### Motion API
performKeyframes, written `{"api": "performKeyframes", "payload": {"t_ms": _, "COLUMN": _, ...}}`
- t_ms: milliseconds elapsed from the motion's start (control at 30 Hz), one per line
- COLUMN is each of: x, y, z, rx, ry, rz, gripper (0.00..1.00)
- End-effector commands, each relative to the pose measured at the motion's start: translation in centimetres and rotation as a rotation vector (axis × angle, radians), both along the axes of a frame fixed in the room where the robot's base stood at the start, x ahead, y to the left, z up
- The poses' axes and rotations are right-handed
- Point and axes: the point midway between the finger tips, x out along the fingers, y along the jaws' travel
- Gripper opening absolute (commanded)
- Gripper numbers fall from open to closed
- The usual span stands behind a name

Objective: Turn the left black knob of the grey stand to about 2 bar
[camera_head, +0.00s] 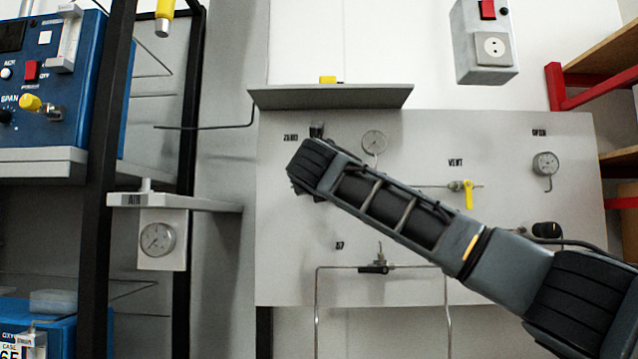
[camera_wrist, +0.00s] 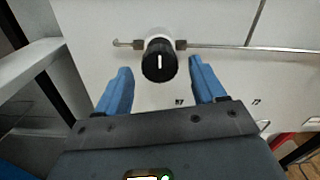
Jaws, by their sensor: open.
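The grey stand's panel (camera_head: 290,275) faces me in the head view. In the wrist view a black knob (camera_wrist: 159,68) with a white line sits on a white fitting on a thin pipe; the line looks about upright in the picture. It seems to be the left knob, which my arm hides in the head view. My gripper (camera_wrist: 160,64) is open, with a blue finger on each side of the knob in the picture and gaps at both sides. The depth between fingertips and knob is unclear. The left gauge (camera_head: 374,142) is too small to read.
The right black knob (camera_head: 545,230) and right gauge (camera_head: 545,163) are on the same panel. A yellow valve handle (camera_head: 468,194) sits between. A shelf (camera_head: 330,97) juts out above my arm's end. A black-handled valve (camera_head: 373,268) with bent pipes is below.

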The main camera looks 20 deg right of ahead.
Motion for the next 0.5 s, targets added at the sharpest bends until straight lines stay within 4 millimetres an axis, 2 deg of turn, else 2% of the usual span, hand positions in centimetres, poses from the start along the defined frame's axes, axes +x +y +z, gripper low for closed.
{"api": "performKeyframes", "payload": {"t_ms": 200, "x": 1.6, "y": -0.4, "z": 0.0, "rx": 0.001, "ry": 0.0, "rz": 0.001, "gripper": 0.69}}
{"api": "performKeyframes", "payload": {"t_ms": 500, "x": 1.8, "y": -0.5, "z": 0.0, "rx": 0.001, "ry": -0.001, "rz": 0.001, "gripper": 0.69}}
